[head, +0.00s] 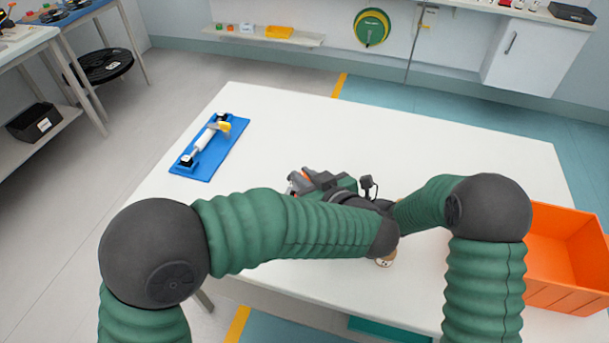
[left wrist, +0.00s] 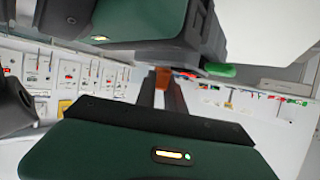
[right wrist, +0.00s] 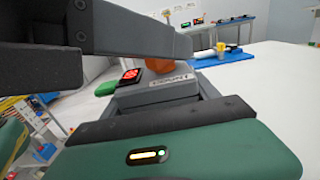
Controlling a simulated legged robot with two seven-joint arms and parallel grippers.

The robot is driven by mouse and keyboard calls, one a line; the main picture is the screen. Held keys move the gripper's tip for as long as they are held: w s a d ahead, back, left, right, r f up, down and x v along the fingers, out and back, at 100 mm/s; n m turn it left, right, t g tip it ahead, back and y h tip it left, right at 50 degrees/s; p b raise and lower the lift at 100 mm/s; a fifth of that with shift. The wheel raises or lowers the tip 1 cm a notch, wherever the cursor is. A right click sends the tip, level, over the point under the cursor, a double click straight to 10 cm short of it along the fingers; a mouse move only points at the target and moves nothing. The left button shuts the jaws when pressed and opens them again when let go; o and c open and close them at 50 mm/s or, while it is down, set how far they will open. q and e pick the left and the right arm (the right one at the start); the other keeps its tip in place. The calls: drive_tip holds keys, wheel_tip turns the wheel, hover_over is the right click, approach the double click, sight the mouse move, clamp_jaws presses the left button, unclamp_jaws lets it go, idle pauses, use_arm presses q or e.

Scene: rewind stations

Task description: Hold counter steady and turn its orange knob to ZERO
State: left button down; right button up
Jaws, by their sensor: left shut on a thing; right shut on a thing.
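The counter (right wrist: 178,91) is a small grey box with a pale label, a red lit display (right wrist: 130,75) and a green part (right wrist: 107,88), seen in the right wrist view. Its orange knob (right wrist: 158,64) shows behind the label and also in the left wrist view (left wrist: 162,78). My left gripper (left wrist: 161,92) is shut on the orange knob, with its two dark fingers either side of it. My right gripper (right wrist: 165,103) is shut on the counter's grey body. In the head view my arms mostly hide the counter. The knob's pointer and the label's text cannot be read.
A blue board (head: 228,147) with a white roller lies on the white table (head: 270,105), left of my grippers. An orange bin (head: 555,293) stands at the right. The far right of the table is clear. A small tan round object (head: 386,259) is partly hidden under my arm.

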use_arm(q)
drive_tip(key=c, duration=1.4)
unclamp_jaws()
drive_tip(key=shift+c, duration=0.2)
use_arm(e)
drive_tip(key=shift+s, duration=0.1)
use_arm(q)
drive_tip(key=shift+s, duration=0.1)
drive_tip(key=v, duration=0.7)
drive_tip(key=shift+d, duration=0.15)
drive_tip(key=shift+s, duration=0.1)
use_arm(e)
drive_tip(key=o, duration=1.6)
